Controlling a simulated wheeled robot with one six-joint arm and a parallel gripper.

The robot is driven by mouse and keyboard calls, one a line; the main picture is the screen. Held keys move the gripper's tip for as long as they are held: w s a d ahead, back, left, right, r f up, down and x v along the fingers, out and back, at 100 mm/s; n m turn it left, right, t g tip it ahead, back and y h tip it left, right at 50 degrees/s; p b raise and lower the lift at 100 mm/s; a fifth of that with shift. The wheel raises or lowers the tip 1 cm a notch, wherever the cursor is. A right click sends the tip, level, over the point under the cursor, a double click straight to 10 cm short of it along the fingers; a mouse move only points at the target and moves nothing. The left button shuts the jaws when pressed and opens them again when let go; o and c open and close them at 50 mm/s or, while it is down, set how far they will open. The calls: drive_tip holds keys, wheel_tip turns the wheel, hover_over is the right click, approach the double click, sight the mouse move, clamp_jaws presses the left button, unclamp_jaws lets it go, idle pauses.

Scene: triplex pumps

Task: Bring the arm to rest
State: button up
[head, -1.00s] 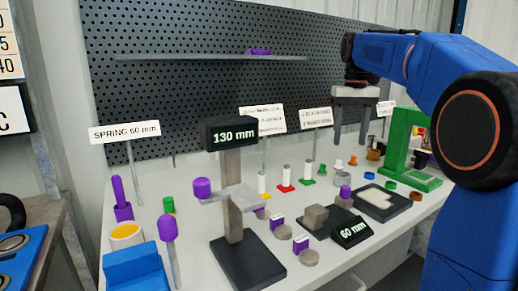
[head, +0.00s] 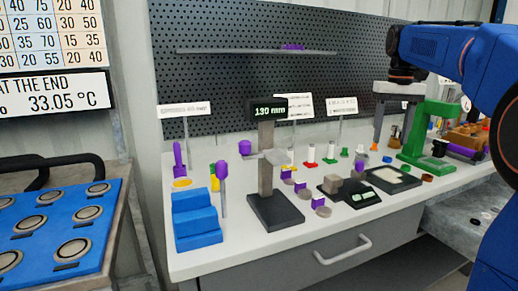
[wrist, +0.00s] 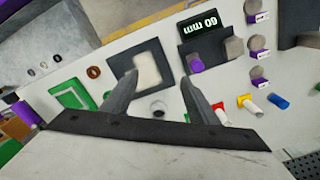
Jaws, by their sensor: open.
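My gripper (head: 385,122) shows in the head view at the end of my blue arm, above the back right part of the white bench (head: 215,255). Its fingers point down. In the wrist view my gripper (wrist: 155,88) has its two fingers spread wide apart, with nothing held between them. Below and between the fingers are a dark tray with a pale pad (wrist: 146,70) and a small white and dark round piece (wrist: 158,108). The fingers appear clear of the things on the bench.
A green press frame (head: 430,135) stands close to my gripper on the right. A gauge stand reading 130 mm (head: 266,170) and a blue stepped block (head: 196,220) are further left. A dark perforated board (head: 230,80) backs the bench. A blue panel (head: 60,235) stands at far left.

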drive_tip(key=s+a+f+t, duration=0.1)
drive_tip(key=s+a+f, duration=0.15)
drive_tip(key=s, duration=0.35)
drive_tip(key=s+a+f+n+t, duration=0.1)
drive_tip(key=s+a+f, duration=0.1)
drive_tip(key=s+f, duration=0.3)
drive_tip(key=s+a+f+t, duration=0.1)
drive_tip(key=s+a+f, duration=0.15)
drive_tip(key=s, duration=0.45)
drive_tip(key=s+a+f+t, duration=0.1)
drive_tip(key=s+a+f, duration=0.1)
drive_tip(key=s+f, duration=1.2)
wheel_tip(320, 180, down, 3)
drive_tip(key=shift+a+r+n+t, duration=0.1)
drive_tip(key=shift+a+n+t, duration=0.2)
drive_tip(key=shift+t, duration=0.1)
drive_tip(key=shift+c, duration=0.6)
